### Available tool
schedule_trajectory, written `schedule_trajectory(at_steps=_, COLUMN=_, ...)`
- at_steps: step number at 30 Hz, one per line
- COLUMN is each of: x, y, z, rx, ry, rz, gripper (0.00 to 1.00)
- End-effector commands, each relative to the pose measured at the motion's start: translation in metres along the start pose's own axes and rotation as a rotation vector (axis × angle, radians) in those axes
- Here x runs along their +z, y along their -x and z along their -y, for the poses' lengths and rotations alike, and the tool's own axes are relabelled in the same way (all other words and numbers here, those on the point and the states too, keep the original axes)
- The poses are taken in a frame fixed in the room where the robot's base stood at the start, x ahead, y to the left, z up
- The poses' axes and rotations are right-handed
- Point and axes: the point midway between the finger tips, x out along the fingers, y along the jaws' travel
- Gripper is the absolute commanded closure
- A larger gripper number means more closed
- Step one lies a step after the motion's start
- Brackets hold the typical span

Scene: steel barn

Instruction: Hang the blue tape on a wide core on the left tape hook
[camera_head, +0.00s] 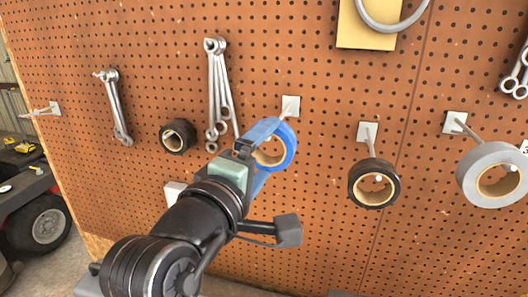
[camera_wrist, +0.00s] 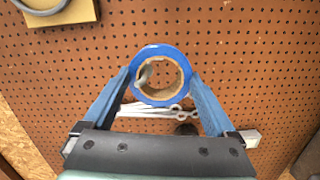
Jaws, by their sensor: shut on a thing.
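The blue tape (camera_head: 291,148) is a blue ring with a wide tan core. My gripper (camera_head: 266,154) is shut on its outer rim, in front of the pegboard. In the wrist view the tape (camera_wrist: 161,52) sits between the two blue fingers (camera_wrist: 162,80), its hole facing the camera. The left tape hook (camera_head: 290,105) has a white plate just above the tape, and its peg slants down behind the tape's upper edge. A pale peg (camera_wrist: 146,74) shows inside the hole in the wrist view. I cannot tell how far it passes through the core.
A black tape (camera_head: 391,188) and a grey tape (camera_head: 483,160) hang on hooks to the right. Wrenches (camera_head: 222,90) and a small black roll (camera_head: 170,137) hang to the left. A grey ring (camera_head: 367,14) on a tan panel is above. A bare peg (camera_head: 42,111) is far left.

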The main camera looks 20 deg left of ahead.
Motion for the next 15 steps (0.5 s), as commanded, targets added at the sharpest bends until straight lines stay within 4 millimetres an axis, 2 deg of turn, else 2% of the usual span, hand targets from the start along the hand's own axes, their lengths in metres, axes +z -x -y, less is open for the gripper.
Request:
schedule_trajectory(at_steps=6, x=0.0000, y=0.0001, z=-0.0002, rx=0.001, ry=0.000, rz=0.000, gripper=0.65)
schedule_trajectory(at_steps=7, x=0.0000, y=0.0001, z=-0.0002, rx=0.001, ry=0.000, rz=0.000, gripper=0.07)
schedule_trajectory(at_steps=8, x=0.0000, y=0.0001, z=-0.0002, rx=0.001, ry=0.000, rz=0.000, gripper=0.02)
schedule_trajectory(at_steps=15, x=0.0000, y=0.0006, z=0.0002, rx=0.000, ry=0.000, rz=0.000, gripper=0.00)
